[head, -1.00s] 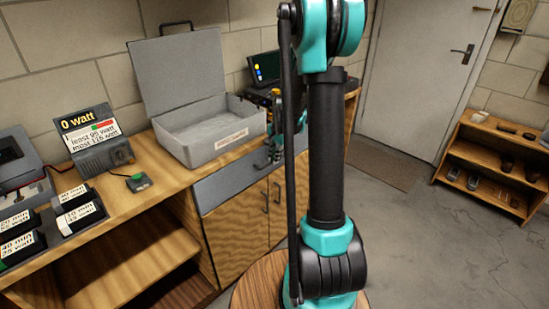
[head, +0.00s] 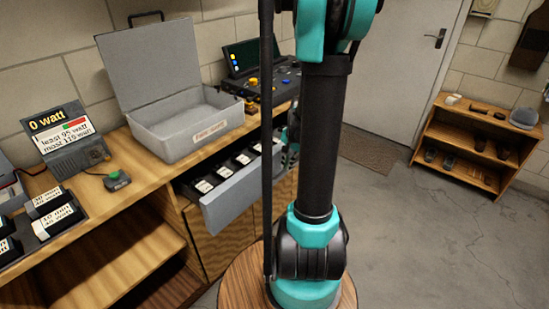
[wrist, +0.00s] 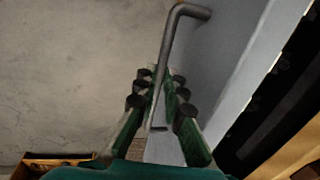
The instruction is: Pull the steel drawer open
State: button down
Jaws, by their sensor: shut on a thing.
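The steel drawer (head: 243,192) stands pulled out of the wooden bench in the head view, with its grey front away from the cabinet. Inside it are several dark blocks with white labels (head: 222,171). In the wrist view, the drawer's grey front (wrist: 228,65) runs diagonally at the right. A bent metal handle (wrist: 172,40) stands off it. My gripper (wrist: 160,92) is shut on the bar of this handle, its green fingers on both sides. In the head view the gripper is mostly hidden behind my arm.
An open grey case (head: 187,136) stands on the bench above the drawer. A watt display (head: 66,138) is at the left and a control console (head: 262,78) behind. Bare floor (head: 400,230) lies to the right, with a low shelf (head: 478,146) beyond.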

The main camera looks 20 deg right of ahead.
jog(key=shift+s+d, duration=0.6)
jog(key=shift+s, duration=0.35)
jog(key=shift+s+d, duration=0.55)
jog(key=shift+s, duration=0.35)
jog(key=c, duration=1.6)
grip_release()
jog(key=shift+r, duration=0.1)
notch_tip(320, 180, up, 12)
jog(key=s+d, duration=0.1)
jog(key=s, duration=0.1)
jog(key=shift+f, duration=0.2)
jog(key=shift+d, duration=0.1)
